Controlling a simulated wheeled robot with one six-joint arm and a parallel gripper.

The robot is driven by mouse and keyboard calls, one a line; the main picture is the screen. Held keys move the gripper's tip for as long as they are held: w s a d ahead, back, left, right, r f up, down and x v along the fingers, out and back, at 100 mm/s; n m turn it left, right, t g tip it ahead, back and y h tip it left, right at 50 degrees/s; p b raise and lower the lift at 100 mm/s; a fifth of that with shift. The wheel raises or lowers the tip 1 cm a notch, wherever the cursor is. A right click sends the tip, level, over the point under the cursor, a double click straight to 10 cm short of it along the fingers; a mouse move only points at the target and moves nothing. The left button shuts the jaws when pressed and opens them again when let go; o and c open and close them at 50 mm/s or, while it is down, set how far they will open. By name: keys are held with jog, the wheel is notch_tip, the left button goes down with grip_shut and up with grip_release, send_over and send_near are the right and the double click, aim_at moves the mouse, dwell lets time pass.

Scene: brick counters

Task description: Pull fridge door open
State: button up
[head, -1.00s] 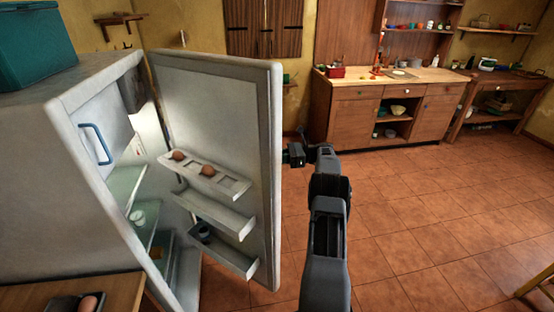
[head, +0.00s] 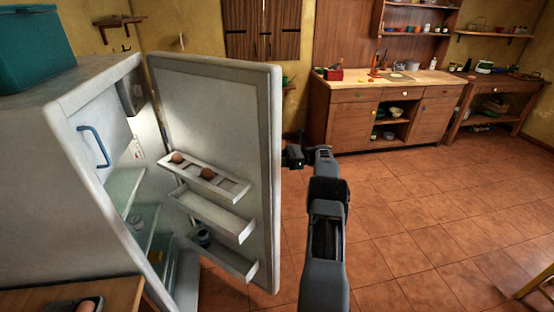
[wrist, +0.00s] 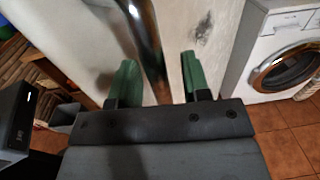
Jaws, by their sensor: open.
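The fridge (head: 70,105) stands at the left with its door (head: 215,115) swung wide open. The door's inner side, with shelves holding eggs, faces the head camera. My gripper (head: 292,157) is at the door's outer side, just past its free edge, and is partly hidden by the door. In the wrist view my gripper (wrist: 157,82) is open. Its two green fingers stand on either side of a dark, shiny bar-shaped handle (wrist: 147,40) on the pale door, with space between the fingers and the bar. I cannot tell whether either finger touches the handle.
A washing machine (wrist: 285,50) shows at the right in the wrist view. A wooden counter (head: 385,115) stands at the back. A table (head: 75,292) is at the front left.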

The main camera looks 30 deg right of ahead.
jog(key=b+v, duration=0.1)
jog(key=v, duration=0.6)
jog(key=shift+s+d, duration=0.15)
jog(key=shift+d, duration=0.05)
dwell(0.3)
